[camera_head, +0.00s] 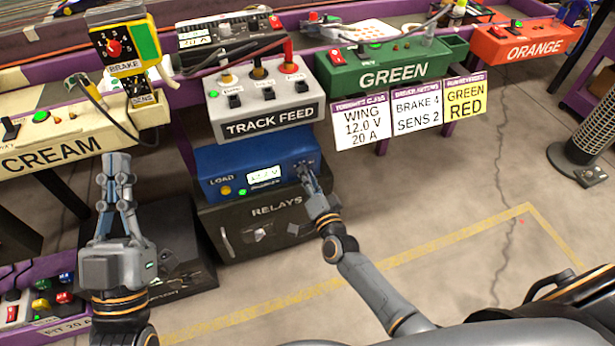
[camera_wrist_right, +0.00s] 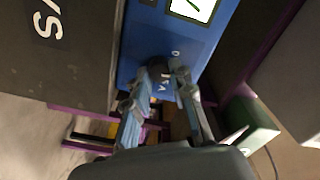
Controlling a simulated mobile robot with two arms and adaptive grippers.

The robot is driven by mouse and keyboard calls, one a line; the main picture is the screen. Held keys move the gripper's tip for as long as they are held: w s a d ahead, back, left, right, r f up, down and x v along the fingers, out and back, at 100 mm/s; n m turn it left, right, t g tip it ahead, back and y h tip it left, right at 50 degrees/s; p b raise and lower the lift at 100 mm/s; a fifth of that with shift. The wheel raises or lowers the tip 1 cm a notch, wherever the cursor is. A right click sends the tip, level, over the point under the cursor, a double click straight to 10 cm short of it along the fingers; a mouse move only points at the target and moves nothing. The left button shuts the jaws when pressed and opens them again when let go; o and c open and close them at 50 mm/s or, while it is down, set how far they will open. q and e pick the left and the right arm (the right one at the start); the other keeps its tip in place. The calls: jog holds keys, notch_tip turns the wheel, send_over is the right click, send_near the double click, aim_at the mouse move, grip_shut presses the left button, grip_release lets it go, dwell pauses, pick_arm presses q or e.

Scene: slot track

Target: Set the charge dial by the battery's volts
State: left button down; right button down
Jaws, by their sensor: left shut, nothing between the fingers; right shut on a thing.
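A blue unit (camera_head: 215,178) marked LOAD carries a small lit display (camera_head: 263,175), whose digits I cannot read. In the right wrist view, a dark round knob (camera_wrist_right: 157,68) sits on the blue unit's face near its display (camera_wrist_right: 195,8). My right gripper (camera_head: 307,172) is at the right end of that face, shut on the knob; its fingers hide part of it. My left gripper (camera_head: 117,163) is shut and empty, raised in front of the cream unit. A card (camera_head: 361,123) reads WING, 12.0 V, 20 A. I cannot pick out a battery for certain.
The TRACK FEED box (camera_head: 265,110) stands above the blue unit, and the dark RELAYS box (camera_head: 265,228) below it. The CREAM (camera_head: 60,145), GREEN (camera_head: 385,68) and ORANGE (camera_head: 525,42) units line the bench.

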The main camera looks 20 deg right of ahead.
pick_arm(q)
jog(key=shift+s+r, duration=0.1)
jog(key=shift+r, duration=0.25)
pick_arm(e)
jog(key=shift+m, duration=0.3)
jog(key=c, duration=1.2)
grip_release()
jog(key=shift+o, duration=0.2)
pick_arm(q)
jog(key=shift+f, duration=0.15)
pick_arm(e)
jog(key=s, duration=1.2)
jog(key=shift+d, duration=0.2)
